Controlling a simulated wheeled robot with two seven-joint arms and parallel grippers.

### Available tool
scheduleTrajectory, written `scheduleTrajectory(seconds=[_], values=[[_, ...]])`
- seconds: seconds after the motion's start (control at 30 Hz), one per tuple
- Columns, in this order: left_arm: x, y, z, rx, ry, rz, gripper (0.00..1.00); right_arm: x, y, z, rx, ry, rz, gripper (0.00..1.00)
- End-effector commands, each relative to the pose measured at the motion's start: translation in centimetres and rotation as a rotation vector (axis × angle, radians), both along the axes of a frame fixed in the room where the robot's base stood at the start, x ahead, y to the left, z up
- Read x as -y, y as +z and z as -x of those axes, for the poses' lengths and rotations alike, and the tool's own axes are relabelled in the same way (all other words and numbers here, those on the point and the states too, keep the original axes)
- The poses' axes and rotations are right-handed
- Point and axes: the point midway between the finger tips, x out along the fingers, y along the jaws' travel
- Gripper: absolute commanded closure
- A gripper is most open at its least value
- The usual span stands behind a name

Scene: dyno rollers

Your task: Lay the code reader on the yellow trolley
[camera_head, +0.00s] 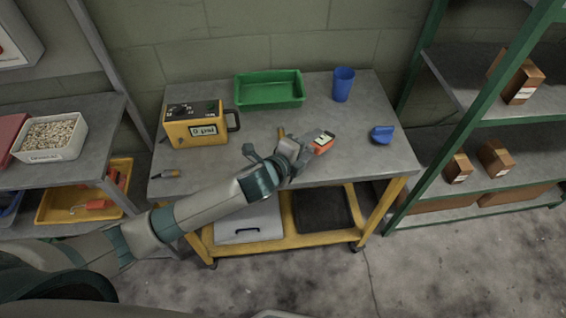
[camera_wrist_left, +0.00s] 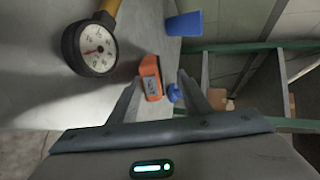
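The yellow trolley (camera_head: 352,162) has a grey top and yellow legs. An orange device with a small screen (camera_head: 323,143), which looks like the code reader, appears to lie on the trolley top. It also shows in the left wrist view (camera_wrist_left: 151,80), just beyond my fingertips and nearer the left finger. My left gripper (camera_head: 303,149) is low over the trolley top, close to the device on its left side. In the left wrist view my left gripper (camera_wrist_left: 160,80) has its fingers apart with nothing clasped. My right gripper is out of view.
On the trolley top are a yellow boxed instrument (camera_head: 194,126), a green tray (camera_head: 269,91), a blue cup (camera_head: 343,84), a small blue object (camera_head: 382,134) and a round gauge (camera_wrist_left: 90,50) with a yellow handle. Shelving (camera_head: 470,142) stands right; a grey bench (camera_head: 85,158) stands left.

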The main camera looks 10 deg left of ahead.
Motion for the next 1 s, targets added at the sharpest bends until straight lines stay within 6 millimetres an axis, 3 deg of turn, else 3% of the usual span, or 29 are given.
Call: scheduleTrajectory(seconds=[0.6,0.8,1.0], values=[[-4.6,3.8,9.1,0.001,-0.001,0.001,0.57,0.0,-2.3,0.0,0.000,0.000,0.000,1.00],[-5.7,4.8,11.2,0.000,-0.001,0.002,0.57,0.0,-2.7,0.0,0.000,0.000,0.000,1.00],[-6.1,5.2,11.9,0.001,0.001,0.000,0.57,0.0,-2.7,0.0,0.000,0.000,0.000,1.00]])
